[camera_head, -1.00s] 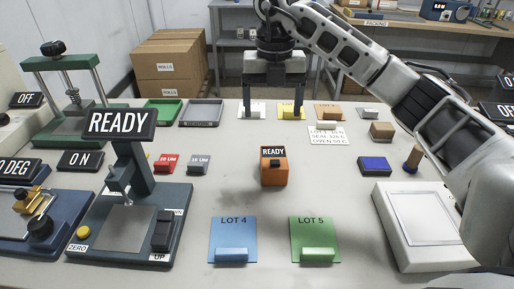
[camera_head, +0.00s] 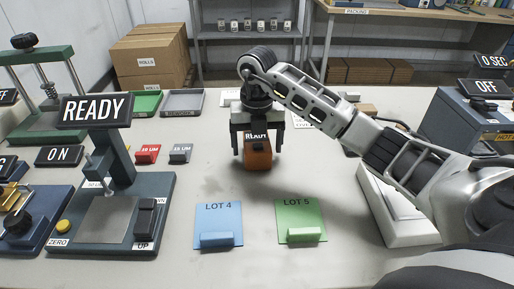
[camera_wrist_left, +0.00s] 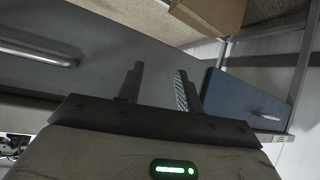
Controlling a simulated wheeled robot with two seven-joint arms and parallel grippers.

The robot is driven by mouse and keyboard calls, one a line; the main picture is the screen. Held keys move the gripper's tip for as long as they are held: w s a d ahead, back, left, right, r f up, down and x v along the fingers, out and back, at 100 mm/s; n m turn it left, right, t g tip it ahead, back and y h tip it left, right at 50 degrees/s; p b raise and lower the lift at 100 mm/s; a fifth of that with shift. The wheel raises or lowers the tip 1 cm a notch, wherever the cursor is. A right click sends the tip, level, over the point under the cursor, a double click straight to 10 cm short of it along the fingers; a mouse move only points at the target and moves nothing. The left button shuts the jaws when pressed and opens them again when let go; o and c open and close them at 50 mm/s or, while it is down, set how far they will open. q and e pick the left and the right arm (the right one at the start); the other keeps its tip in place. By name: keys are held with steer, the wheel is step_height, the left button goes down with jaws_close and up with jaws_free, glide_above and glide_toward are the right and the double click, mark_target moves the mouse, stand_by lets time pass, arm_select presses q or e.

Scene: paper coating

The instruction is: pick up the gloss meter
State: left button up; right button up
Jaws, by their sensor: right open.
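The gloss meter appears to be the small orange box (camera_head: 258,158) with a black "READY" display on top, standing on the table in the head view. My right gripper (camera_head: 257,150) is open and lowered over it, with one finger on each side of its upper part. I cannot tell whether the fingers touch it. My left gripper (camera_wrist_left: 160,85) shows in the left wrist view with its two fingers apart and nothing between them, away from the table's objects.
A blue LOT 4 card (camera_head: 218,222) and a green LOT 5 card (camera_head: 301,219) lie in front of the box. A dark press-like device (camera_head: 110,210) with a "READY" sign stands to the left. A white flat device (camera_head: 395,205) lies right, partly under my right arm.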

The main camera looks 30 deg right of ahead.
steer(key=shift+f, duration=0.45)
steer(key=shift+c, duration=0.3)
steer(key=c, duration=1)
steer(key=shift+c, duration=1.1)
steer(key=shift+r, duration=0.15)
